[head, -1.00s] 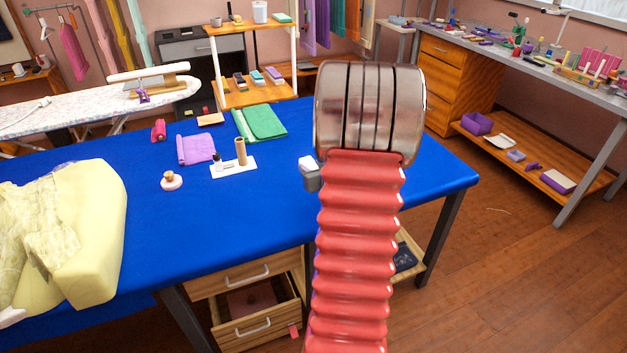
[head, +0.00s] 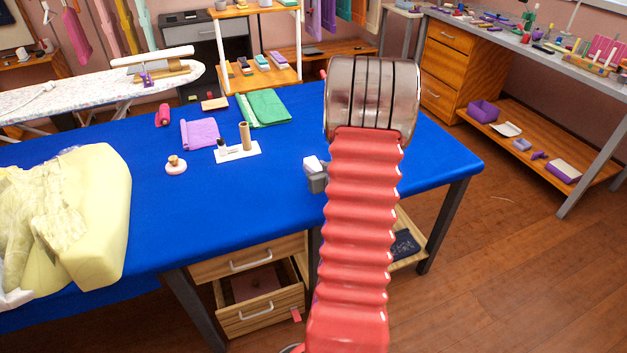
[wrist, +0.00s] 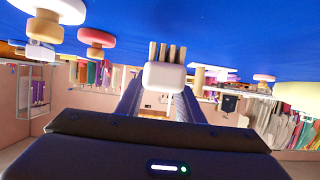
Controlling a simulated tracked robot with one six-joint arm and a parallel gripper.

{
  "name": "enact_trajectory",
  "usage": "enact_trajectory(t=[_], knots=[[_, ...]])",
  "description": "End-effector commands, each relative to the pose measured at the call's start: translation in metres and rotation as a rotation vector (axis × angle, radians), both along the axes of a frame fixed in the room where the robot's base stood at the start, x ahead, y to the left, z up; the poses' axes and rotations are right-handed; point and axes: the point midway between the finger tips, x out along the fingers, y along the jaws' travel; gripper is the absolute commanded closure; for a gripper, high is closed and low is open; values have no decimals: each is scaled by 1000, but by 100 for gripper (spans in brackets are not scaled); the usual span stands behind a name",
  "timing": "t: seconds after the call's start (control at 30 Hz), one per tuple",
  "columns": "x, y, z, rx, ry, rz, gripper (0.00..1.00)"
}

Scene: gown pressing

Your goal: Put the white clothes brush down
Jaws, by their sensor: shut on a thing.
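The white clothes brush (wrist: 165,76) is in the middle of the wrist view, with a white body and tan bristle tufts pointing at the blue tabletop (wrist: 225,35). My gripper (wrist: 163,90) is shut on the brush, a dark finger on each side of its body. I cannot tell whether the bristles touch the cloth. In the head view my red arm hides most of my gripper. A small white and grey shape (head: 315,174) shows just left of the arm, over the blue table (head: 250,205).
A white card with a cardboard roll (head: 245,136), a wooden-knobbed pink disc (head: 176,165), purple cloth (head: 199,134) and green cloth (head: 264,107) lie farther back. A yellow garment form (head: 95,215) fills the left. The blue surface between them and the arm is clear.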

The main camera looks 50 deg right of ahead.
Motion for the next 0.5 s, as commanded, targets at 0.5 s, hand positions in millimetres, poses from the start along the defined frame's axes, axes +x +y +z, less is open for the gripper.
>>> enact_trajectory(t=[0.5], knots=[[0, 1, -35, 3, 1, 0, 89]])
